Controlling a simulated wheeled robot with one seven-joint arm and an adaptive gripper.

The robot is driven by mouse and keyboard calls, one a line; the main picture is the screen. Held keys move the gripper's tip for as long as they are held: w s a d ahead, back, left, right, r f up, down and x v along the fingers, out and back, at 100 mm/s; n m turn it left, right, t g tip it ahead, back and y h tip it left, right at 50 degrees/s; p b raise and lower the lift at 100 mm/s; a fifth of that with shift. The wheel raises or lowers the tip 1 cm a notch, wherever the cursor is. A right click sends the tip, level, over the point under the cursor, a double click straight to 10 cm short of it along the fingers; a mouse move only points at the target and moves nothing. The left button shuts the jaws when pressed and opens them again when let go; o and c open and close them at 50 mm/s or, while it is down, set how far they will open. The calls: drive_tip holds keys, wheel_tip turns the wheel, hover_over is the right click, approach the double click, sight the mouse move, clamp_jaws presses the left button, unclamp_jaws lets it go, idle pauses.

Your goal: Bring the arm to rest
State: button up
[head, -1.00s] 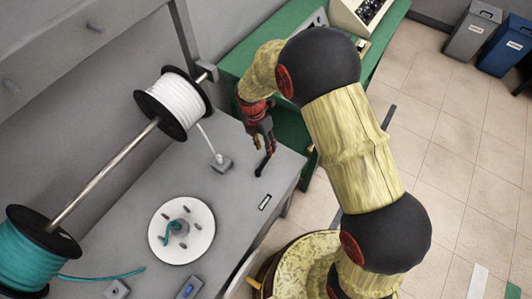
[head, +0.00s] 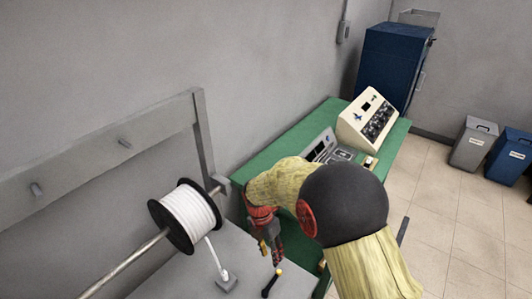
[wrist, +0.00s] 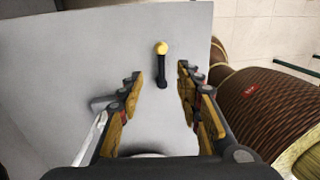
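My gripper (head: 270,256) hangs over the grey workbench (head: 168,283), near its right side. In the wrist view its two fingers (wrist: 159,79) stand well apart with nothing between them. A small black tool with a yellow end (head: 269,288) lies on the bench just beyond the fingertips. The tool also shows in the wrist view (wrist: 162,70), ahead of the gap and apart from both fingers. My arm stretches from the lower right, bent at a dark joint.
A spool of white cable (head: 188,215) on a metal rod stands left of my gripper, its end in a small grey block (head: 227,284). Behind is a green table (head: 262,160) with a cream control box (head: 366,119). Grey (head: 472,147) and blue bins (head: 508,157) stand on open floor.

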drive_tip(key=s+d+r+m+t+b, duration=0.1)
drive_tip(key=s+d+r+m+t, duration=0.1)
drive_tip(key=s+d+r+m, duration=0.3)
drive_tip(key=s+d+r+m+t+y+b, duration=0.1)
drive_tip(key=s+d+r+m, duration=0.4)
drive_tip(key=s+r+m, duration=0.5)
drive_tip(key=s+d+r+m+t+b, duration=0.1)
drive_tip(key=s+d+r+m+t, duration=0.3)
drive_tip(key=r+m, duration=0.6)
drive_tip(key=s+d+m, duration=0.2)
drive_tip(key=s+m, duration=0.1)
drive_tip(key=shift+s+y, duration=0.3)
drive_tip(key=shift+y, duration=0.1)
drive_tip(key=shift+d, duration=0.2)
drive_tip(key=shift+s, duration=0.1)
drive_tip(key=shift+c, duration=0.6)
